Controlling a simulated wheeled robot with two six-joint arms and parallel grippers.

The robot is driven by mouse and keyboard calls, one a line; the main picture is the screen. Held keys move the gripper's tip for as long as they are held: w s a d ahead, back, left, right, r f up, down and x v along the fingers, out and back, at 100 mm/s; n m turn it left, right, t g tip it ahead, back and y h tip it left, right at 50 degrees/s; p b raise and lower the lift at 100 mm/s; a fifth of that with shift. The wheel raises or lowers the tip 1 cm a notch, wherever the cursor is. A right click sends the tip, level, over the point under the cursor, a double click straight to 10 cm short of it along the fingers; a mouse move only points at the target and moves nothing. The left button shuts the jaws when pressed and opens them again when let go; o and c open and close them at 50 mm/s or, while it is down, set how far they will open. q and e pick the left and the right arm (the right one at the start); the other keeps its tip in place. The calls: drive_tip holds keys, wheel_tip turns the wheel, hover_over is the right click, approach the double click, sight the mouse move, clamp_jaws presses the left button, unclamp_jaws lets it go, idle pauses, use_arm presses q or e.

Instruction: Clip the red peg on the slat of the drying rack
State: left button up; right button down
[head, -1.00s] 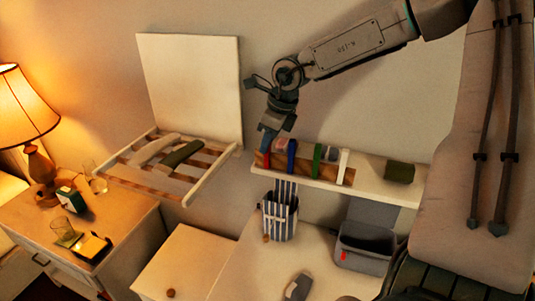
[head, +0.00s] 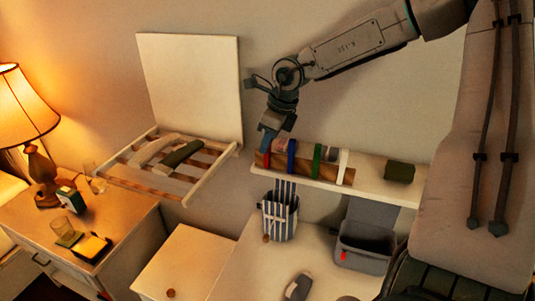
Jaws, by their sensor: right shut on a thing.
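The red peg (head: 266,159) stands at the left end of a wooden strip on the white wall shelf, beside blue, green and white pegs. My right gripper (head: 268,141) reaches down from above and is shut on the red peg's top. The drying rack (head: 185,200) folds out from the wall at the left, with wooden slats (head: 150,187) between white side rails. A dark green cloth (head: 180,154) and a pale cloth (head: 152,150) lie across its slats. My left gripper is not in view.
The blue peg (head: 291,156) is close to the right of my gripper. A striped bag (head: 280,217) hangs below the shelf (head: 325,184). A grey bin (head: 363,247) is at lower right. A lamp (head: 30,115) and glasses stand on the left nightstand.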

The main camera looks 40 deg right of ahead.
drive_tip(key=shift+r, duration=0.1)
idle(0.4)
drive_tip(key=shift+r, duration=1.4)
drive_tip(key=shift+r, duration=0.1)
drive_tip(key=shift+r+p, duration=0.75)
drive_tip(key=shift+r, duration=0.9)
